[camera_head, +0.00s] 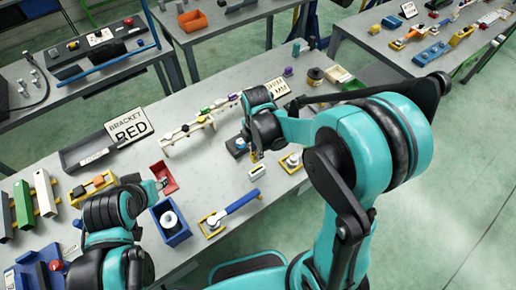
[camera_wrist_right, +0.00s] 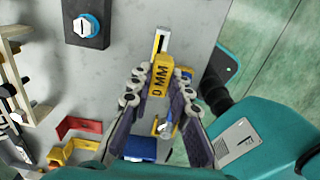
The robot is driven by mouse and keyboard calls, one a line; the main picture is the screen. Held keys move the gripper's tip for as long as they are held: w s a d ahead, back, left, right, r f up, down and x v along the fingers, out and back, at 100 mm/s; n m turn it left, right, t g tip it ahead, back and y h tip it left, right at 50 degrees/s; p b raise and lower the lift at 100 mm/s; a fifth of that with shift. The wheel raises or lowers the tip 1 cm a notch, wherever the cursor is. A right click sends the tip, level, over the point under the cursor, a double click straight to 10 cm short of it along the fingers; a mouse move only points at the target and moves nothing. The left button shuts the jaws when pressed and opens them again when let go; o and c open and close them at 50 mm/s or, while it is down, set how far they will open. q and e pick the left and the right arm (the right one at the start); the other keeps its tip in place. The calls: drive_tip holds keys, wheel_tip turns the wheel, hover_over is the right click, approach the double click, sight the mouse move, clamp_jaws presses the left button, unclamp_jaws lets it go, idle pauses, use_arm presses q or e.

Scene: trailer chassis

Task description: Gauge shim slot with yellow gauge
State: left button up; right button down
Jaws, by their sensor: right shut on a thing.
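My right gripper (camera_head: 257,152) is over the front part of the grey table. In the right wrist view its two fingers (camera_wrist_right: 160,95) are closed on a yellow gauge (camera_wrist_right: 159,75) with black "MM" lettering. A small white piece with a dark slot (camera_wrist_right: 161,40) lies just beyond the gauge's tip; it shows in the head view as a pale block (camera_head: 257,172) below the gripper. I cannot tell whether gauge and slot touch.
A pale rack (camera_head: 187,143) stands behind. Bare table lies between them.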

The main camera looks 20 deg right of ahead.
drive_tip(key=shift+w+d, duration=0.1)
drive_tip(key=shift+f+b, duration=0.35)
drive_tip(key=shift+b, duration=0.1)
wheel_tip(320, 180, down, 5)
drive_tip(key=b, duration=0.4)
drive_tip(key=shift+b, duration=0.5)
idle(1.1)
drive_tip(key=shift+f+b, duration=1.4)
drive_tip(key=shift+f, duration=0.05)
idle(0.4)
drive_tip(key=shift+r, duration=0.1)
idle(0.9)
